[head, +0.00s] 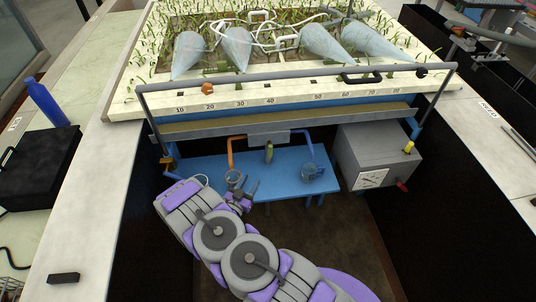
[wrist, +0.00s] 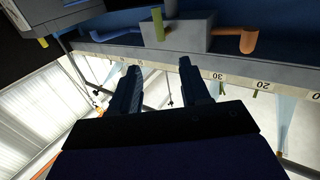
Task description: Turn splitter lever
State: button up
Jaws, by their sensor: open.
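The splitter is a grey box (head: 268,138) under the front edge of the flume bed. An orange pipe (head: 235,141) leaves it on the left and a blue pipe (head: 307,141) on the right. A short yellow-green lever (head: 269,153) hangs from it, roughly upright. My gripper (head: 250,188) is open and empty, below and left of the lever, near the left beaker. In the wrist view, which looks upside down, the lever (wrist: 158,24) shows beyond the gap between my open fingers (wrist: 158,68), apart from them. The splitter box (wrist: 190,32) is beside it.
A left beaker (head: 234,179) and a right beaker (head: 312,173) stand on a blue table (head: 283,178). A grey control box (head: 378,153) with a yellow knob and red handle is at the right. A rail (head: 300,73) crosses above. Dark side walls bound the bay.

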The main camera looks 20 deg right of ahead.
aim_at(270, 149)
jog(key=b+x, duration=0.2)
jog(key=x, duration=1.4)
jog(key=shift+w+d, duration=0.2)
jog(key=shift+w, duration=0.05)
jog(key=shift+c, duration=0.2)
grip_shut()
